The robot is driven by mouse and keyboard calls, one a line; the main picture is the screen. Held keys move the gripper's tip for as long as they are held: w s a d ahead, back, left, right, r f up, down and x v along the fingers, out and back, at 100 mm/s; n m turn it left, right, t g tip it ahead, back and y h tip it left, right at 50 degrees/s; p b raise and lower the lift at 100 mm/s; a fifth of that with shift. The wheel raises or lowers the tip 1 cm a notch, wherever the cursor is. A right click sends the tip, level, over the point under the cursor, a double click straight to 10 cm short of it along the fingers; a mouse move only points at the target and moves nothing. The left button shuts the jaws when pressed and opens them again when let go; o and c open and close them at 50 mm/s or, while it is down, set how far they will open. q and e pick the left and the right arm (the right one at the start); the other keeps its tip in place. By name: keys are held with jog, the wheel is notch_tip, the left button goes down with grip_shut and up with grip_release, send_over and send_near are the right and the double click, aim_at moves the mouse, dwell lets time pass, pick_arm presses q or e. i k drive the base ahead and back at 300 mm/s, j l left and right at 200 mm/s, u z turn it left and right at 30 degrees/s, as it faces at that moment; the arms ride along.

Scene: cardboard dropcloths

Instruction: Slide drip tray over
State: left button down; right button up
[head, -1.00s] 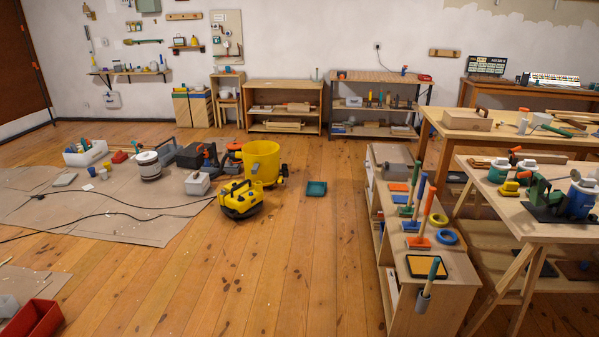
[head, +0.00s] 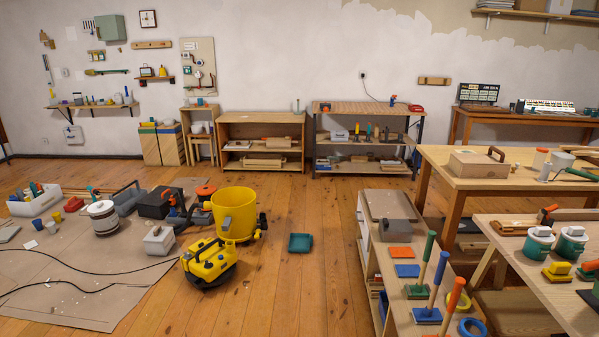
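A small teal tray (head: 300,243), which looks like the drip tray, lies flat on the wooden floor in the middle of the head view. It is to the right of a yellow bucket (head: 235,222) and a yellow-and-black machine (head: 208,263), with a gap of bare floor between. Neither of my grippers shows in the head view, so nothing of mine is seen touching the tray.
Cardboard dropcloths (head: 90,285) with a black cable, a white tub (head: 35,200) and tools cover the left floor. A low shelf unit (head: 375,262) with colored tools and a worktable (head: 480,172) stand right. Wooden floor (head: 300,300) around the tray is clear.

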aim_at(298, 242)
jog(key=i, duration=4)
